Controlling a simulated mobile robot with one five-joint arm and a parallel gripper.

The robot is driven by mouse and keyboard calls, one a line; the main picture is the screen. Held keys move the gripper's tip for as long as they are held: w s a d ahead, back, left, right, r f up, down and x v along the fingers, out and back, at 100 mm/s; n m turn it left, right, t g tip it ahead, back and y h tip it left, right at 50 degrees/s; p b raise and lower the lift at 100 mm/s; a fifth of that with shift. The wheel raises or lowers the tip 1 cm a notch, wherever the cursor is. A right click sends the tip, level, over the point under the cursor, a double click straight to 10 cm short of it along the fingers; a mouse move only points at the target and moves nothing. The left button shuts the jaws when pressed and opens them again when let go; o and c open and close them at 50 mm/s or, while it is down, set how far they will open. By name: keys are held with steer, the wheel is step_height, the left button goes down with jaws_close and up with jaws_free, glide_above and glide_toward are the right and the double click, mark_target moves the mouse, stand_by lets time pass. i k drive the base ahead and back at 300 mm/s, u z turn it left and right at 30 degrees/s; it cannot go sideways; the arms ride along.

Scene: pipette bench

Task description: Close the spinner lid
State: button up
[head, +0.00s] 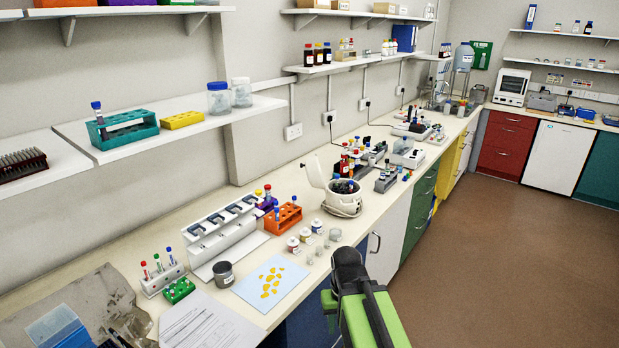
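The spinner (343,203) is a small white round machine on the bench, near the middle of the head view. Its lid (316,173) stands raised at the back left, so the spinner is open. Dark shapes, perhaps a rotor or tubes, show inside its top, too small to make out. My gripper (347,258) is at the end of my green and black arm, in front of the bench and nearer to me than the spinner. It appears apart from the spinner and lid. Its fingers are not clear enough to show whether it is open or shut.
An orange tube rack (283,219) and a white pipette stand (225,238) are to the left. Bottles and racks crowd the bench beyond the spinner. The brown floor (480,270) at right is clear.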

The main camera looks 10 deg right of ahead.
mark_target(313, 172)
steer(key=u, duration=0.1)
steer(key=i, duration=0.9)
steer(key=u, duration=3.6)
steer(key=i, duration=0.1)
steer(key=z, duration=1.25)
steer(key=k, duration=1.65)
steer(key=z, duration=0.8)
steer(key=i, duration=1)
